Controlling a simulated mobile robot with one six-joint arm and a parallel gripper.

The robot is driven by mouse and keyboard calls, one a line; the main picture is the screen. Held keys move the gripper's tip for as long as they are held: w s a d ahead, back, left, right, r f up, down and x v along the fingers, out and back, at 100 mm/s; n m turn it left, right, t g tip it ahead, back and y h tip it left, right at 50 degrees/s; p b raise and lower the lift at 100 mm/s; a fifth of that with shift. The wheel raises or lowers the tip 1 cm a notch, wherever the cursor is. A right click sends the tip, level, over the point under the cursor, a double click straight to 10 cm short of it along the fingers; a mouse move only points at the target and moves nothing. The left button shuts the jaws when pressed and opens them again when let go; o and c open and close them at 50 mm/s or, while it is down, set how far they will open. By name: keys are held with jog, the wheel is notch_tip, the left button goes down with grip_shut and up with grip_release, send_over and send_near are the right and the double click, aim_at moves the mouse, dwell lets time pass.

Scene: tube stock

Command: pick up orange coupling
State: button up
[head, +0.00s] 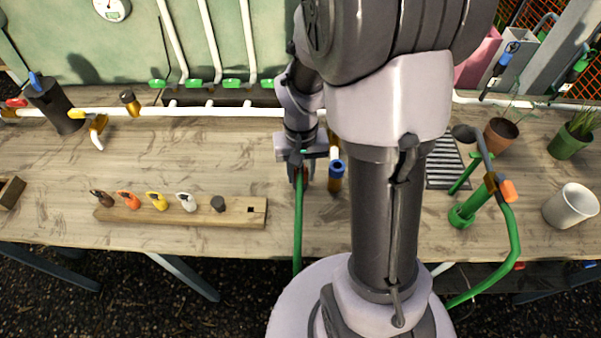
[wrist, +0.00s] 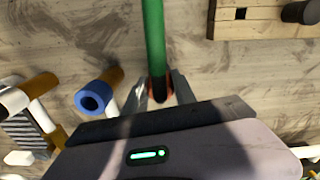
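My gripper (head: 300,174) is low over the middle of the bench, pointing down. In the wrist view its two fingers (wrist: 160,88) are close together on either side of a red-orange piece at the end of a green tube (wrist: 154,35). This piece looks like an orange coupling and is mostly hidden by the fingers and the tube. The tube (head: 297,230) runs from my gripper towards me, past the bench's front edge. Another orange piece (head: 126,200) stands on the wooden rack (head: 235,212) at left, between a brown and a yellow one.
A blue-ended fitting (head: 336,170) stands close to the right of my gripper; its blue ring also shows in the wrist view (wrist: 92,98). A green stand (head: 464,214), a white cup (head: 571,206) and plant pots are at right. White pipes cross the back. Bench between rack and pipes is clear.

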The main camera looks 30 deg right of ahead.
grip_shut()
